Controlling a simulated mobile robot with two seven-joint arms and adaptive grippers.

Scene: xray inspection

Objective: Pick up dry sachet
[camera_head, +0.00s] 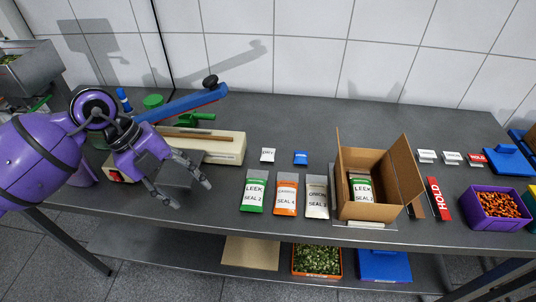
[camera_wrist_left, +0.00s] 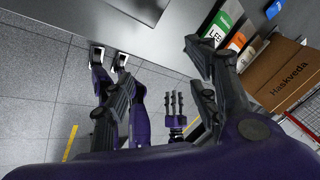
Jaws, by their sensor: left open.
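The dry sachet (camera_head: 267,155) is a small white packet with dark lettering. It lies flat on the grey bench, behind the green leek packet and left of a small blue packet (camera_head: 300,158). I cannot make it out in the left wrist view. My left gripper (camera_head: 191,195) is open and empty above the bench's front left part, left of the sachet and apart from it. Its spread fingers also show in the left wrist view (camera_wrist_left: 150,50). A small purple gripper with several upright fingers, likely my right one (camera_wrist_left: 176,112), shows far off in that view.
Seed packets, green (camera_head: 254,191), orange (camera_head: 286,194) and pale (camera_head: 316,196), lie in front. An open cardboard box (camera_head: 368,209) stands right of them. A cream sealer (camera_head: 226,147) with a raised blue arm (camera_head: 185,102) stands behind my left gripper. A purple bin (camera_head: 495,222) is at right.

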